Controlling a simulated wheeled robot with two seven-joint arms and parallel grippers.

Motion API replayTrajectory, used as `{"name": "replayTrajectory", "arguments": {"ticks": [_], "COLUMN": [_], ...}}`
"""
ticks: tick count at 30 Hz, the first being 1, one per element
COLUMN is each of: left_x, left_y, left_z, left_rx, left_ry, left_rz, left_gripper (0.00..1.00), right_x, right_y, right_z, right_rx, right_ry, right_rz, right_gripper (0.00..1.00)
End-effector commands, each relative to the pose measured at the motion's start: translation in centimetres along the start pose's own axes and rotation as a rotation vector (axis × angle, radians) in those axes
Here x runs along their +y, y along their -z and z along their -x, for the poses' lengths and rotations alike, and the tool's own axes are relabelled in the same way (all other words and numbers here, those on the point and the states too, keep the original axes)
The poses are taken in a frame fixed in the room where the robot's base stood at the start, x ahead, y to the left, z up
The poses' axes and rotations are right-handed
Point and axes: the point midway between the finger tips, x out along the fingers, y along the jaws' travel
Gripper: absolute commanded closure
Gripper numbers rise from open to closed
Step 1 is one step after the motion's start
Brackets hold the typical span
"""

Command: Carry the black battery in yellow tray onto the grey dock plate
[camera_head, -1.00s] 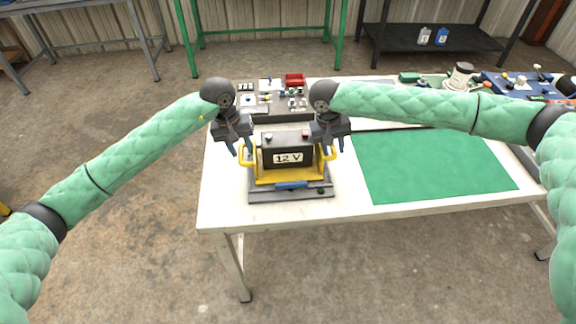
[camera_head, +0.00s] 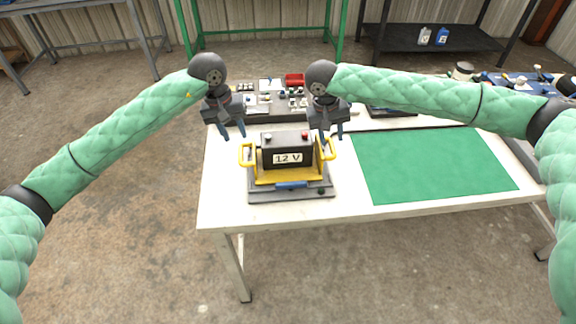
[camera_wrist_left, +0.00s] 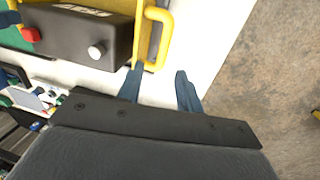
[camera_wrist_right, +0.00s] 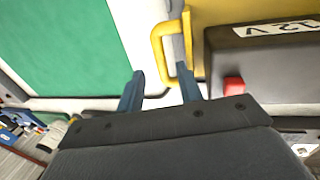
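The black battery (camera_head: 287,147) with a "12 V" label sits in the yellow tray (camera_head: 290,177), which has a yellow handle on each side. The tray rests on the grey dock plate (camera_head: 262,196), which has a blue bar at its front. My left gripper (camera_head: 232,132) is open and empty, above and left of the left handle (camera_wrist_left: 158,38). My right gripper (camera_head: 331,134) is open and empty, above the right handle (camera_wrist_right: 163,52). In both wrist views the fingers are apart and no handle is clamped between them.
A green mat (camera_head: 432,165) lies on the white table right of the dock plate. Behind stand a grey board with small parts (camera_head: 268,104) and a red bin (camera_head: 294,80). More tools lie at the far right. The table's front left corner is bare.

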Motion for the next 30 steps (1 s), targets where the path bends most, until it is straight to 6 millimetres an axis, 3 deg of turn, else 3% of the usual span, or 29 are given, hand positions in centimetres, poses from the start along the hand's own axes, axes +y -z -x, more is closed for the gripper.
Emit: {"name": "replayTrajectory", "arguments": {"ticks": [6,12,30], "left_x": [0.0,0.0,0.0], "left_y": [0.0,0.0,0.0], "left_z": [0.0,0.0,0.0], "left_rx": [0.0,0.0,0.0], "left_ry": [0.0,0.0,0.0], "left_rz": [0.0,0.0,0.0], "left_gripper": [0.64,0.64,0.64], "right_x": [0.1,0.1,0.1], "right_y": [0.1,0.1,0.1], "right_z": [4.0,6.1,6.7], "right_rx": [0.001,0.0,0.0], "right_ry": [0.001,0.001,0.0], "right_rz": [0.0,-0.001,-0.001], "right_gripper": [0.64,0.64,0.64]}}
